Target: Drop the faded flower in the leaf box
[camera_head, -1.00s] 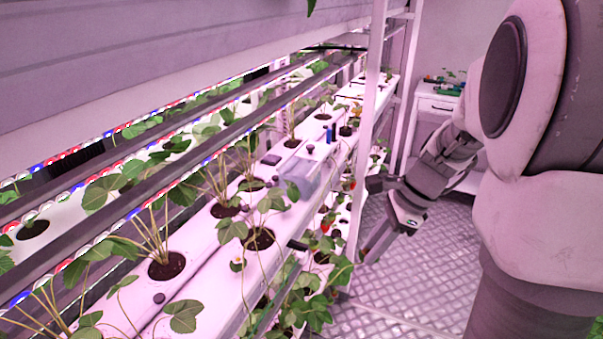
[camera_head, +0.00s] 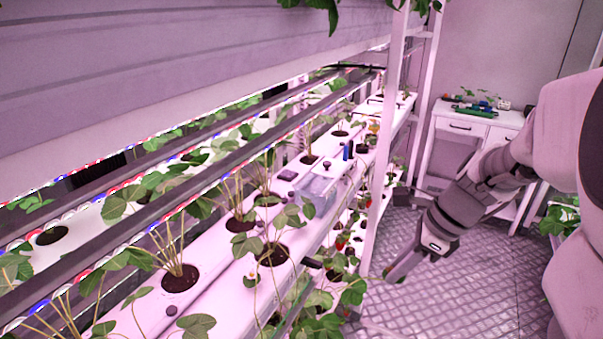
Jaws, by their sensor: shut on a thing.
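My gripper (camera_head: 388,275) is at the lower centre right, over the aisle floor and just right of the rack. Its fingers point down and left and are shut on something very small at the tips. I take it for the faded flower, but it is too small to make out. A pale, see-through box (camera_head: 318,190), which may be the leaf box, sits on the rack's planting channel, left of and above my gripper in the picture. The gripper is well apart from it. The box's contents are not clear.
Strawberry plants stand in holes along the white channels (camera_head: 215,262). A white rack post (camera_head: 383,150) rises between the box and my gripper. Foliage and red berries (camera_head: 341,243) hang below. A white cabinet (camera_head: 460,127) stands behind. The metal floor (camera_head: 450,300) is clear.

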